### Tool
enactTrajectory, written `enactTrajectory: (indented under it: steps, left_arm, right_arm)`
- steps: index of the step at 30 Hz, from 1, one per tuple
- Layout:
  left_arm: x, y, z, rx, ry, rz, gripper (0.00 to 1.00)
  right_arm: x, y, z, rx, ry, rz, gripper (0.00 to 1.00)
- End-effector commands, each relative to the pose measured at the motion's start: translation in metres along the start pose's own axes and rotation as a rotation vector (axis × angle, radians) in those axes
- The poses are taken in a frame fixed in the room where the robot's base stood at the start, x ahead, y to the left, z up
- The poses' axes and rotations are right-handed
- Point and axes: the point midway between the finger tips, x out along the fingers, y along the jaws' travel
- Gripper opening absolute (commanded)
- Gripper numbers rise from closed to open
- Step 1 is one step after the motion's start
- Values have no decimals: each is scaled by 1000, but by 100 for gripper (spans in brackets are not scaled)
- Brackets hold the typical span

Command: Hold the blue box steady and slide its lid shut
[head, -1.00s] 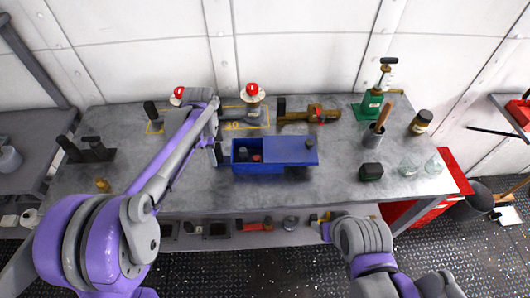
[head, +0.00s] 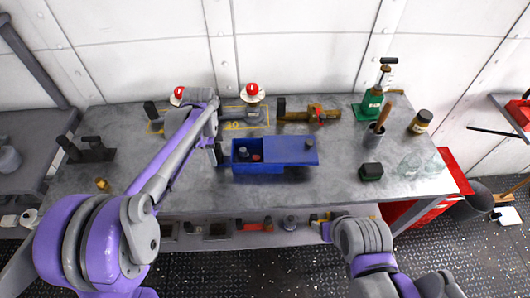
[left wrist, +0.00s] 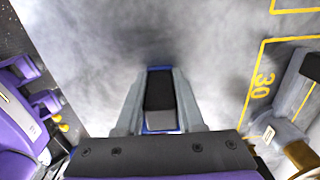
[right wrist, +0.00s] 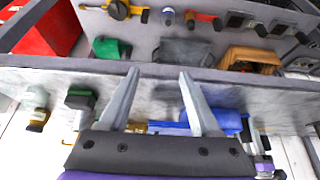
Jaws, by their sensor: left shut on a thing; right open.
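The blue box (head: 258,168) stands on the grey workbench, its left part open with a dark item and a small reddish item inside. Its blue lid (head: 290,151) covers the right part and reaches the right end; a small dark knob (head: 309,143) stands near that end.
Behind the box stand a red-topped item (head: 252,93) and a brass-coloured tool (head: 310,114). The bench just in front of the box is clear.

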Motion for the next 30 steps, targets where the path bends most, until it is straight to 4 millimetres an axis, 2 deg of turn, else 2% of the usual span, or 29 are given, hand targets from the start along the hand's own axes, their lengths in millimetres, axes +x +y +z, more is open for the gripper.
enactTrajectory:
  steps: [4, 8, 15, 21, 27, 30]
  left_arm:
    - [0, 0, 0, 0, 0, 0, 0]
    - [0, 0, 0, 0, 0, 0, 0]
    - [0, 0, 0, 0, 0, 0, 0]
    - [0, 0, 0, 0, 0, 0, 0]
    - [0, 0, 0, 0, 0, 0, 0]
    - [0, 0, 0, 0, 0, 0, 0]
  right_arm:
    - [-3, 0, -8, 1, -9, 0, 68]
    - [-12, -1, -36, 4, -44, -1, 68]
    - [-34, -3, -123, 12, -163, -2, 68]
    - [-42, -6, -192, 22, -270, 0, 68]
    - [-40, -8, -248, 29, -371, 4, 68]
    - [-38, -9, -267, 32, -413, 6, 68]
